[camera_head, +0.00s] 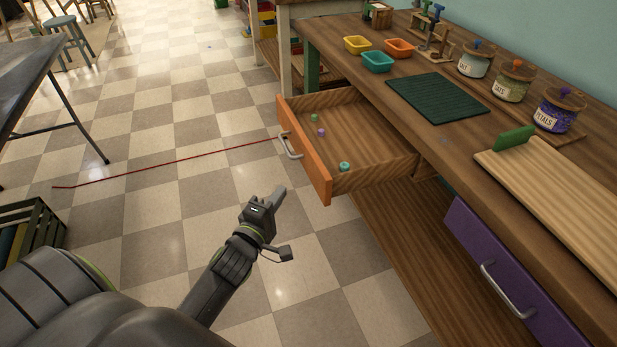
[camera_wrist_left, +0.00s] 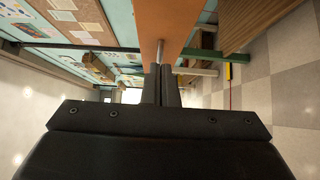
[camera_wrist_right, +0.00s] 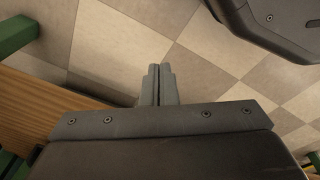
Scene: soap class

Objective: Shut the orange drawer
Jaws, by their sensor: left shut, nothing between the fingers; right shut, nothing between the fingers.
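The orange drawer (camera_head: 303,150) stands pulled out from the wooden workbench, its orange front facing left and a silver handle (camera_head: 290,146) on it. Small green, purple and teal pieces lie inside. My left gripper (camera_head: 281,193) is shut and empty, just in front of the drawer front and nearer to me than the handle. In the left wrist view its shut fingers (camera_wrist_left: 162,84) point toward the orange front (camera_wrist_left: 168,25); I cannot tell whether they touch it. My right gripper (camera_wrist_right: 158,84) is shut and empty above the tiled floor, out of the head view.
A purple drawer (camera_head: 500,270) sits in the bench nearer me. On the benchtop are a dark green mat (camera_head: 437,97), several jars, small coloured bins and a wooden board (camera_head: 560,185). A thin red line (camera_head: 170,162) runs across the floor toward the handle.

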